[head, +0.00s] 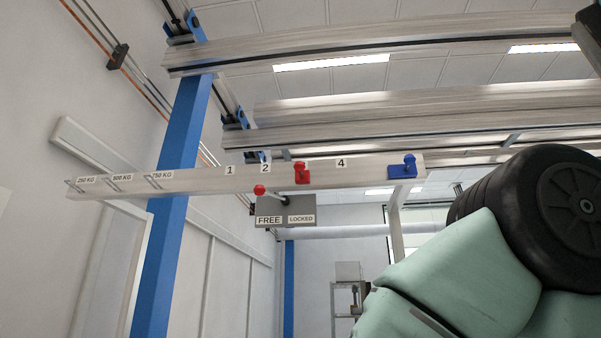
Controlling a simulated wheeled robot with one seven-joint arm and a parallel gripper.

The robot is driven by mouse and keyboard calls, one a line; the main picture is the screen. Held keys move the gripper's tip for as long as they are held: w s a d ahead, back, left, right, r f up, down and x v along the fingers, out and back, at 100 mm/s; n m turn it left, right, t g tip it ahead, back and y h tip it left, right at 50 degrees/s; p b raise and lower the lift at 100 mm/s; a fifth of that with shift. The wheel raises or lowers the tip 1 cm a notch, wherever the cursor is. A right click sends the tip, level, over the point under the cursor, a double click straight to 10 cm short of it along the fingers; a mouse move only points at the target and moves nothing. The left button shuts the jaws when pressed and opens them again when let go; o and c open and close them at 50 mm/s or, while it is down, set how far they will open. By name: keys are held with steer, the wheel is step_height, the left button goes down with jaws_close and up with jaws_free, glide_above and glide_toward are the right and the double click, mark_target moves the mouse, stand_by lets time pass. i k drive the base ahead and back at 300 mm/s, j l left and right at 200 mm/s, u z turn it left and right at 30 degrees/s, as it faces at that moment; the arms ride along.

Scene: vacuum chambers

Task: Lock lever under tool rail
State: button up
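The lever has a red ball knob (260,190) on a short rod. It is mounted on a grey box (297,208) that hangs under the tool rail (208,180). The box has a FREE label on its left and a LOCKED label on its right. The lever leans to the left, with its knob above the FREE side. The rail carries the marks 250 KG, 500 KG and 750 KG on the left, then 1, 2 and 4. My gripper is not in view.
A red block (302,173) sits on the rail between 2 and 4, covering the mark there. A blue block (403,167) sits near its right end. A blue post (172,210) stands by the rail's left part. My green-covered arm fills the lower right.

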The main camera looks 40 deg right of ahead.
mark_target(259, 190)
steer(key=j+z, duration=0.1)
steer(key=z, duration=0.4)
steer(key=i+j+z, duration=0.2)
steer(key=j, duration=0.15)
steer(key=i+j+z, duration=0.1)
steer(key=j+z, duration=0.15)
steer(key=j, duration=0.15)
steer(key=j+z, duration=0.2)
steer(key=j, duration=0.2)
steer(key=i+j, duration=0.1)
steer(key=j, duration=0.55)
steer(key=i+j+z, duration=0.1)
steer(key=j, duration=0.55)
steer(key=i+j, duration=0.15)
steer(key=j, duration=0.55)
